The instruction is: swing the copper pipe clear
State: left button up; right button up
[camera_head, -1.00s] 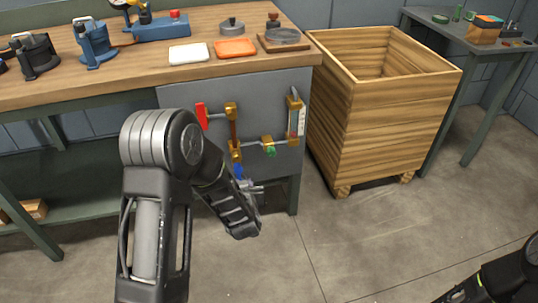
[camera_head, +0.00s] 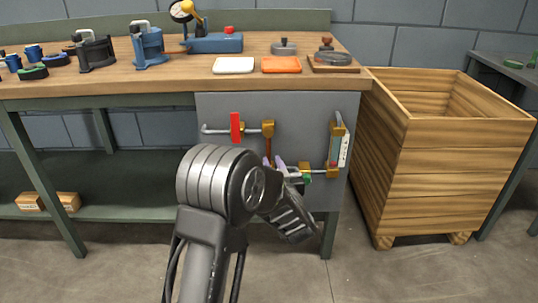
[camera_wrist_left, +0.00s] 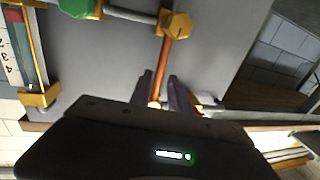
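The copper pipe (camera_head: 268,147) runs down from a brass fitting (camera_head: 268,128) on the grey panel. Its lower part is hidden behind my left gripper (camera_head: 287,172) in the head view. In the left wrist view the copper pipe (camera_wrist_left: 173,60) runs from a brass fitting (camera_wrist_left: 177,23) toward the gap between the dark fingertips of my left gripper (camera_wrist_left: 163,92). The fingers are apart, one on each side of the pipe's line. I cannot tell whether they touch it. My right gripper is out of view.
A red handle (camera_head: 237,127) is left of the pipe; a gauge (camera_head: 337,150) and green knob (camera_head: 307,179) are right of it. The workbench (camera_head: 110,92) overhangs the panel (camera_head: 225,108). A wooden crate (camera_head: 440,165) stands to the right.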

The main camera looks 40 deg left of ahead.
aim_at(269, 154)
pick_arm(q)
jog(key=b+x, duration=0.1)
jog(key=x, duration=0.5)
jog(key=shift+w, duration=0.1)
jog(key=shift+c, duration=0.2)
grip_shut()
dwell(1.1)
